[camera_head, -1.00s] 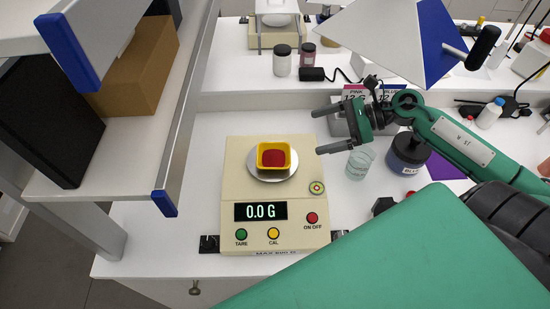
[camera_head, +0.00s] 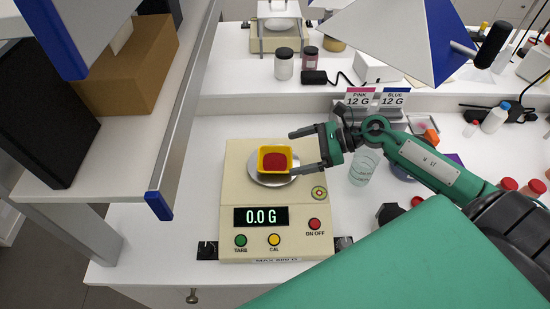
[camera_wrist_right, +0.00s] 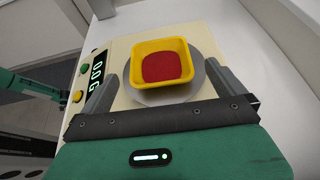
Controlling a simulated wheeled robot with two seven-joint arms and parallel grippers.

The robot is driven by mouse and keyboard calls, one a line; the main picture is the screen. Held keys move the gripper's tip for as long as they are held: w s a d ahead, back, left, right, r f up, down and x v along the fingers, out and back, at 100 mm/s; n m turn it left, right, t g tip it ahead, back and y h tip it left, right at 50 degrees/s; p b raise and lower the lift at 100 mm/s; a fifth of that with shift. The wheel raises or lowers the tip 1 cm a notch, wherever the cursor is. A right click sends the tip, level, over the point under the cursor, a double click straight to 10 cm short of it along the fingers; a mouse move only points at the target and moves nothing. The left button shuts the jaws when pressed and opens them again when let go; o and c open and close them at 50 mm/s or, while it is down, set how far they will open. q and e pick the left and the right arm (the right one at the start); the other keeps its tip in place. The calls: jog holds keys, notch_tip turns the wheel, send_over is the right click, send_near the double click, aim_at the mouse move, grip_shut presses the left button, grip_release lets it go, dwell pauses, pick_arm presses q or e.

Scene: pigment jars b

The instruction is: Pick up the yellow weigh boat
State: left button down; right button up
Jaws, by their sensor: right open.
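The yellow weigh boat (camera_head: 274,149) holds red powder (camera_head: 275,161) and sits on the round metal pan (camera_head: 262,179) of the beige scale (camera_head: 240,191), whose display reads 0.0 G. My right gripper (camera_head: 292,152) is open, with its fingers pointing left at the boat's right side. In the right wrist view the boat (camera_wrist_right: 161,47) lies ahead between the two spread fingers (camera_wrist_right: 163,92), with the pan around it.
Pink and blue 12 G cards (camera_head: 376,98) stand at the back. The bench left of the scale (camera_head: 180,150) is clear.

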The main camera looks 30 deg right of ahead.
aim_at(263, 162)
jog(key=shift+x, duration=1)
jog(key=p+x, duration=0.3)
jog(key=x, duration=0.1)
jog(key=shift+f+p, duration=0.1)
jog(key=shift+p, duration=0.25)
jog(key=shift+w+a+f, duration=0.2)
jog(key=shift+a+f, duration=0.2)
jog(key=c, duration=1)
jog(key=shift+r, duration=0.1)
